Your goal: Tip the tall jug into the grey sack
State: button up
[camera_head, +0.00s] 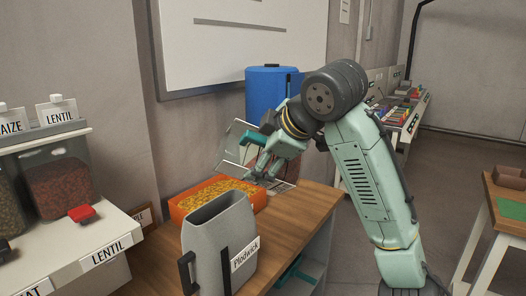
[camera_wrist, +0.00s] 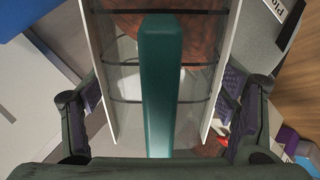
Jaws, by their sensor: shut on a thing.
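The tall jug (camera_head: 233,143) is clear, with a teal handle and dark ring lines. My gripper (camera_head: 262,152) is shut on its handle and holds it above the back part of the wooden counter. The jug looks tilted, and my gripper partly hides it. In the wrist view the handle (camera_wrist: 158,85) runs down the middle between my gripper's fingers (camera_wrist: 160,110), and reddish-brown contents show inside the jug (camera_wrist: 125,50). The grey sack (camera_head: 203,250), labelled "Plodwick", stands upright with its top open, in front of the jug and apart from it.
An orange tray (camera_head: 181,211) of yellow pieces lies behind the sack, below the jug. A blue drum (camera_head: 268,88) stands behind my gripper. Clear bins, one labelled lentil (camera_head: 60,185), stand on a white shelf at left. Bare counter (camera_head: 300,215) lies right of the sack.

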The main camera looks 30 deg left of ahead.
aim_at(253, 164)
jog(key=shift+s+a+f+h, duration=0.1)
jog(key=shift+h, duration=0.2)
jog(key=shift+f+n, duration=0.1)
jog(key=shift+n, duration=0.2)
jog(key=shift+s+a+f+t+h, duration=0.1)
jog(key=shift+a+f+t+h, duration=0.1)
jog(key=shift+t+h, duration=0.15)
jog(key=shift+s+a+f+n+t+h, duration=0.15)
jog(key=shift+s+f+n+t+h, duration=0.05)
jog(key=shift+f+n+t+h, duration=0.2)
dwell(0.5)
jog(key=shift+s+a+f+h, duration=0.2)
jog(key=shift+a+f+h, duration=0.05)
jog(key=shift+f+h, duration=0.1)
jog(key=shift+a+n+t+p, duration=0.1)
jog(key=shift+n+t+p, duration=0.15)
jog(key=shift+n+p, duration=0.05)
jog(key=shift+c, duration=0.2)
